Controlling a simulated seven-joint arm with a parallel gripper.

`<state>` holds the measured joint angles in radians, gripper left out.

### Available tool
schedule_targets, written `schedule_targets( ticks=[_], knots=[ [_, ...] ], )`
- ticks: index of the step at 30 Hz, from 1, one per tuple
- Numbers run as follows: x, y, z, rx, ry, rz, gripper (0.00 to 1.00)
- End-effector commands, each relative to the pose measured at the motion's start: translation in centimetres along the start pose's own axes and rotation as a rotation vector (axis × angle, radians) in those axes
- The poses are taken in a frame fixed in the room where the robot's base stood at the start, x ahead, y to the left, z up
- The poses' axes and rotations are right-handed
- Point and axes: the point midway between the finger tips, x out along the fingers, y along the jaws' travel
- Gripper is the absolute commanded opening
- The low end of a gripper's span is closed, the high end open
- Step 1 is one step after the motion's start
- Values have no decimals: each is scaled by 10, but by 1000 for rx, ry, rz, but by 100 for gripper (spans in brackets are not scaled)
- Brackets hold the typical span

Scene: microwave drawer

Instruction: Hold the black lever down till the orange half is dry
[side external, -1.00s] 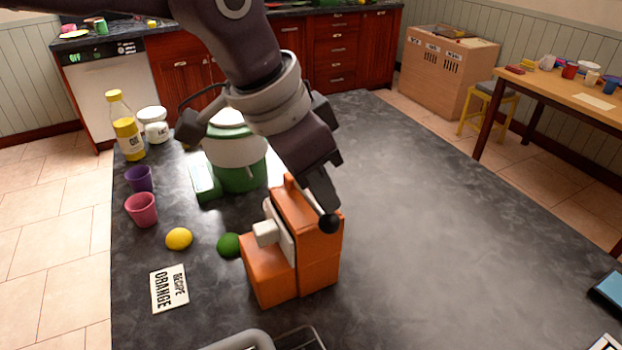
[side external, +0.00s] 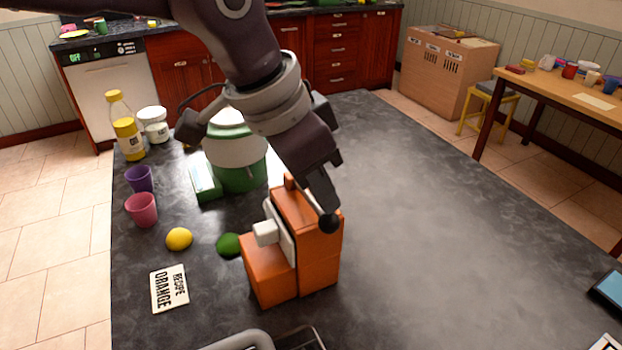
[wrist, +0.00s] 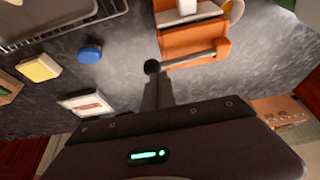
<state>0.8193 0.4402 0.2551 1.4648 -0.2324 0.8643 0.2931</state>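The orange juicer (side external: 318,265) stands on the dark counter, with a white block (side external: 265,232) on its front. In the wrist view a grey rod (wrist: 190,60) runs from the black ball (wrist: 152,67) to the orange body (wrist: 185,42). My gripper (side external: 322,205) points down with its fingertips at the ball. In the wrist view its fingers (wrist: 155,92) look closed together behind the ball, apparently touching it. I cannot clearly make out an orange half; a round pale piece (wrist: 233,10) shows at the juicer's edge.
Pink (side external: 142,210) and purple (side external: 139,179) cups and a green-and-white appliance (side external: 238,165) stand behind.

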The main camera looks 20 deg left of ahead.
Motion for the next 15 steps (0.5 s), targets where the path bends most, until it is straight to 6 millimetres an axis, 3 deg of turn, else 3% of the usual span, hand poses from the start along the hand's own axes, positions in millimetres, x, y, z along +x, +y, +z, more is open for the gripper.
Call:
schedule_targets(
  ticks=[5, 15],
  knots=[
    [-2, 0, -1, 0, 0, 0, 0],
    [-34, 0, -15, 0, 2, 0, 0]
  ],
)
